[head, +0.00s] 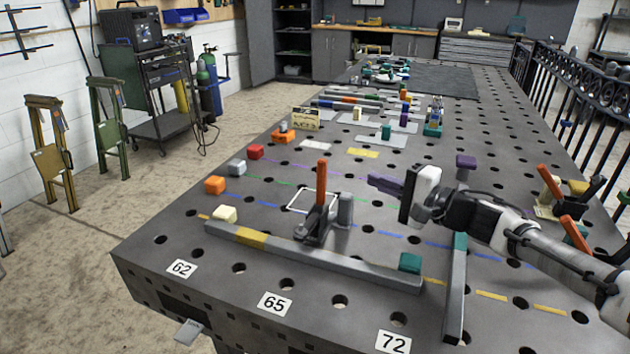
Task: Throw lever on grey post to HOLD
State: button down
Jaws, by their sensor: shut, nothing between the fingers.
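The lever (321,184) has an orange handle and stands nearly upright in a dark grey bracket (315,228) near the table's front. A short round grey post (344,209) stands just right of it. No HOLD mark can be read. My gripper (371,181) is right of the lever, apart from it, with its shut, purplish fingers pointing left toward the handle. Nothing shows between the fingers. My white gripper body and arm come in from the right.
A long grey bar (310,257) lies in front of the lever on the perforated table (255,318). A second bar (455,290) lies at right. Small coloured blocks stand to the left, and a purple block (466,162) behind my gripper. More orange handles (549,181) stand at far right.

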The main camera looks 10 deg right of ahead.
aim_at(321, 183)
jog(key=w+a, duration=0.4)
jog(key=a, duration=0.4)
jog(key=shift+w+p, duration=0.25)
jog(key=shift+p, duration=0.2)
jog(key=shift+r, duration=0.1)
